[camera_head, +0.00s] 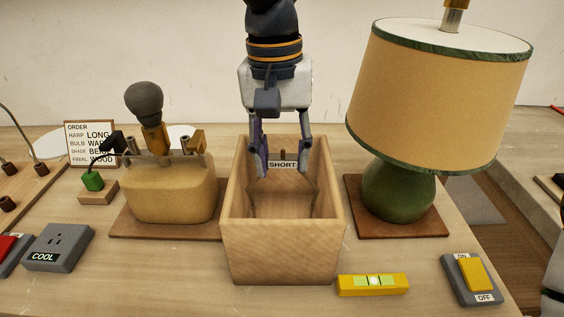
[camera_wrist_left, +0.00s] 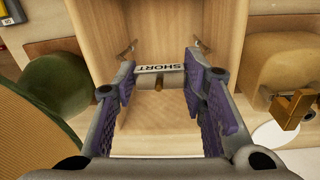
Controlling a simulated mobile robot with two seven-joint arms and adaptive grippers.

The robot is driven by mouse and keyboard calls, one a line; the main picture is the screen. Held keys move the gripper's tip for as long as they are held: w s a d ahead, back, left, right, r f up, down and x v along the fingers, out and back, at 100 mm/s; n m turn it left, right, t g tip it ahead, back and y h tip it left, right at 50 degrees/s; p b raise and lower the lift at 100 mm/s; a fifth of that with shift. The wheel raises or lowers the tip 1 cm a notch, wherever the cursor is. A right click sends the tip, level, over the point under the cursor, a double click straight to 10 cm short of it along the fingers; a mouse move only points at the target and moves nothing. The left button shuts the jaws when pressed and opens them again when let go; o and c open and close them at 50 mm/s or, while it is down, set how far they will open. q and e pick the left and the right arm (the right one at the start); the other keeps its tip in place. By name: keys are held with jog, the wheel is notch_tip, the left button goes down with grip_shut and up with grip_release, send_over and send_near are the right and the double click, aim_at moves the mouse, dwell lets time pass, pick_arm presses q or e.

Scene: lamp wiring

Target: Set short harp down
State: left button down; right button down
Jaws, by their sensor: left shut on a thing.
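My left gripper (camera_head: 284,170) points down into the open wooden box (camera_head: 285,255). It is shut on the short harp, a thin wire piece whose tag (camera_head: 283,164) reads SHORT. The tag spans the gap between the fingers, below the box rim in the head view. Thin wire ends of the harp show lower inside the box. In the left wrist view the tag (camera_wrist_left: 160,69) sits between the purple-padded fingertips (camera_wrist_left: 159,76), with a small brown peg under it. I cannot tell whether the harp touches the box floor. My right gripper is not in view.
A tan lamp base (camera_head: 172,190) with a dark bulb stands left of the box. A green lamp (camera_head: 398,190) with a large shade stands close on the right. A yellow level (camera_head: 373,285), switch (camera_head: 472,278) and grey COOL block (camera_head: 58,247) lie in front. An order card (camera_head: 90,143) stands behind.

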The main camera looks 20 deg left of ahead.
pick_arm(q)
jog(key=shift+f, duration=1.15)
jog(key=c, duration=1)
grip_release()
